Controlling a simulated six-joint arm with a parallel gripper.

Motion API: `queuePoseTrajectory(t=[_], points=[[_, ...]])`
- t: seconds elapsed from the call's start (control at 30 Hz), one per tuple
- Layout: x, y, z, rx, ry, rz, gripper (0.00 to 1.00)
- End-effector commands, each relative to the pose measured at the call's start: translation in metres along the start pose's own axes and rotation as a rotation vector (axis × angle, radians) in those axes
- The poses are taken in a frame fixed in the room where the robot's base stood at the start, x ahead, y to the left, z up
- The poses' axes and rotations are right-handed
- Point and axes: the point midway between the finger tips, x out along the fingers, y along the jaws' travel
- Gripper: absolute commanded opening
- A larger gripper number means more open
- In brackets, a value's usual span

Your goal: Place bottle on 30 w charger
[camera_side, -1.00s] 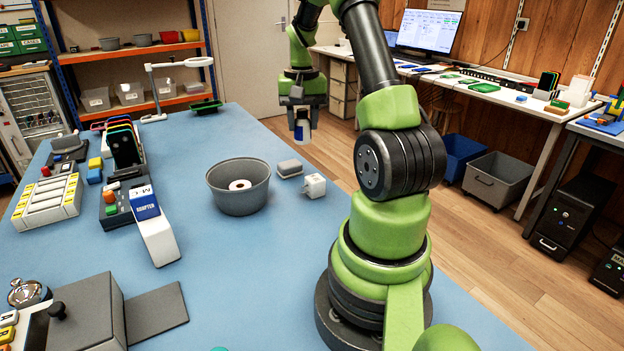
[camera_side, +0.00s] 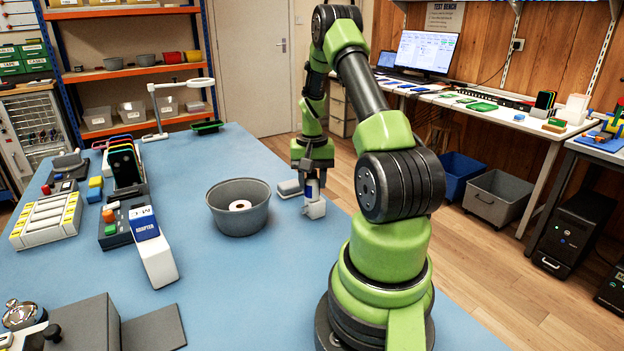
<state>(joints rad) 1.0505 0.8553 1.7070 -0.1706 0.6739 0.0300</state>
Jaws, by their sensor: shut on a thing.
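My gripper (camera_side: 312,172) points down near the right edge of the blue table. It is shut on a small bottle (camera_side: 312,189) with a dark blue band, held upright. A white cube-shaped charger (camera_side: 316,209) stands directly below the bottle in this view, on the table. The bottle's lower end overlaps the charger's top in the picture; I cannot tell if they touch. The gripper's fingers hide part of the bottle. No wattage marking on the charger can be read.
A small grey block (camera_side: 289,188) lies just left of the charger. A grey round bowl (camera_side: 238,218) with a white ring inside stands further left. A blue and white adapter box (camera_side: 158,262) and phone racks (camera_side: 124,165) fill the left side. The table's right edge is close.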

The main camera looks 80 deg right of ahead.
Motion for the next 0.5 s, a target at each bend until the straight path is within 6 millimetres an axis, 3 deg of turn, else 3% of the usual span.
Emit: queuePoseTrajectory(t=[0.17, 0.2, 0.3, 0.5], points=[[0.0021, 0.0000, 0.0000, -0.001, 0.000, 0.000, 0.15], [0.0028, 0.0000, -0.0001, -0.001, 0.000, 0.000, 0.41], [0.0024, 0.0000, -0.0002, -0.001, 0.001, 0.000, 0.64], [0.0023, 0.0000, -0.0002, -0.001, 0.000, 0.000, 0.64]])
